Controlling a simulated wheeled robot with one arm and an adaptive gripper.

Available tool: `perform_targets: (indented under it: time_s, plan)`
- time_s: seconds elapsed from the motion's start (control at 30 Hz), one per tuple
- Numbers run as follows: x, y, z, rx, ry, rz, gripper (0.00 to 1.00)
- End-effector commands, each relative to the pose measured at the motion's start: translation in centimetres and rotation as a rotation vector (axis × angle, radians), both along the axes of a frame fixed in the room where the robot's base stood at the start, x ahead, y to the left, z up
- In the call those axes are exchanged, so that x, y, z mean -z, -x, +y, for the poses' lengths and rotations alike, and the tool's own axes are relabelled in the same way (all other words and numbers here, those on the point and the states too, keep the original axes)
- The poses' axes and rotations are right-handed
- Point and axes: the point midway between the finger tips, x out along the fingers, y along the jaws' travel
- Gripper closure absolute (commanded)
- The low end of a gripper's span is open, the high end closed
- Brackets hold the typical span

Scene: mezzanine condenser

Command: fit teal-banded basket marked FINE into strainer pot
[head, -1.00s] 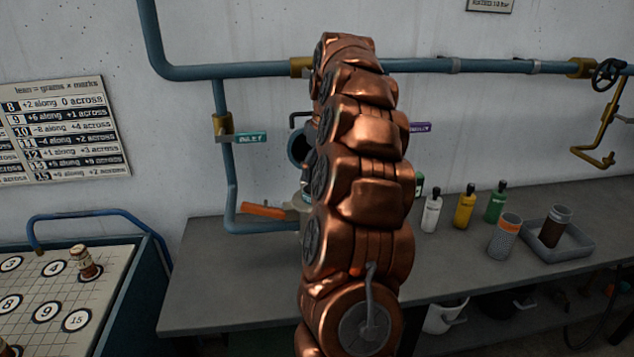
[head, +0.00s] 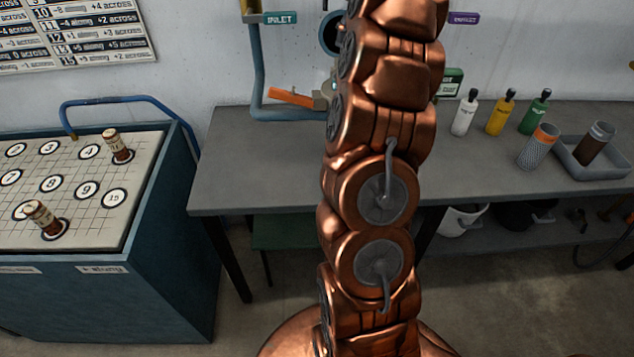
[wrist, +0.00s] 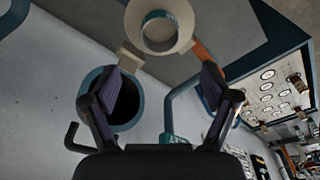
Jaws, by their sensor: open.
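In the wrist view my gripper (wrist: 168,68) is open, its two dark fingers apart with nothing visible between them. I cannot tell whether that ring is a basket. A dark round opening with a blue rim (wrist: 84,95) lies beside it. In the head view my arm hides most of the pot (head: 321,101) and all of my gripper.
An orange-banded basket (head: 538,150) stands on the bench (head: 270,165), beside a grey tray (head: 570,168) holding a dark brown cylinder (head: 597,145). Several bottles (head: 500,112) stand behind. An orange lever (head: 290,97) sticks out left of the pot. A numbered board table (head: 100,225) is at left.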

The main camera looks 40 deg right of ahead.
Motion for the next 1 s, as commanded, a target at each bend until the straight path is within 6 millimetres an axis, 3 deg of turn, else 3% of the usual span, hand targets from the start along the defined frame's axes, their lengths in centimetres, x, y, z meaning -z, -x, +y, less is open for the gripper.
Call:
perform_targets:
  time_s: [0.17, 0.47, 0.73, 1.0]
  plan:
    - [0.1, -0.5, 2.4, -0.017, -0.012, 0.008, 0.14]
    - [0.5, -0.4, 12.6, -0.064, -0.041, 0.047, 0.14]
    - [2.3, 2.8, 22.0, -0.08, -0.052, 0.104, 0.14]
    - [5.3, 8.5, 29.4, -0.063, -0.043, 0.165, 0.14]
